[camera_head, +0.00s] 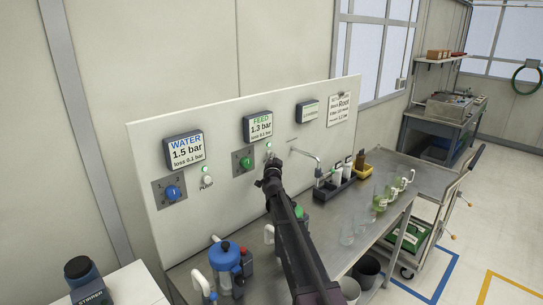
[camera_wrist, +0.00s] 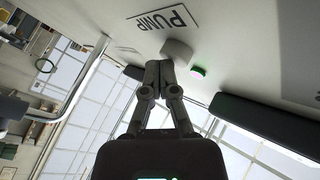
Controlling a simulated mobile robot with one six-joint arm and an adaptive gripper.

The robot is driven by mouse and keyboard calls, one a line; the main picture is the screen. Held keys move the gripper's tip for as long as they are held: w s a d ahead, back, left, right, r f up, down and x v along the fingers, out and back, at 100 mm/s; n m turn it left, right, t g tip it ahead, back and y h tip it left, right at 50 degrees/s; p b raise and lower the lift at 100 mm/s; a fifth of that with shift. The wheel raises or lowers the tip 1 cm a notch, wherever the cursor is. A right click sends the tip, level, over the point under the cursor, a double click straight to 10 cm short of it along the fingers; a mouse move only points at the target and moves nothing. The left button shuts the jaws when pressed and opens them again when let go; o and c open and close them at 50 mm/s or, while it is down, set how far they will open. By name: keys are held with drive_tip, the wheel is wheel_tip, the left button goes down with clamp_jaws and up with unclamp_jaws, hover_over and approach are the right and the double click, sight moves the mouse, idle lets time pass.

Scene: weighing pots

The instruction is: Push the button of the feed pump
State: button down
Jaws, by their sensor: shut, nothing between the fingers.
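The feed display (camera_head: 258,127) on the white panel reads 1.3 bar, loss 0.1 bar. A green knob (camera_head: 244,162) sits below it. My gripper (camera_head: 270,170) is at the panel, just right of the green knob. In the wrist view my gripper (camera_wrist: 159,66) is shut and empty, with its fingertips right at a pale round pump button (camera_wrist: 176,52). I cannot tell whether they touch it. The gripper partly hides the button.
The water display (camera_head: 185,150), its blue knob (camera_head: 172,191) and its white button (camera_head: 207,180) are to the left. A tap (camera_head: 308,154) projects from the panel to the right. Bottles (camera_head: 225,257) and clear jugs (camera_head: 364,218) stand on the metal bench below.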

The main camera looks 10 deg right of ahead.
drive_tip(key=s+d, duration=0.3)
drive_tip(key=s, duration=0.2)
drive_tip(key=shift+d, duration=0.25)
idle(0.3)
idle(0.4)
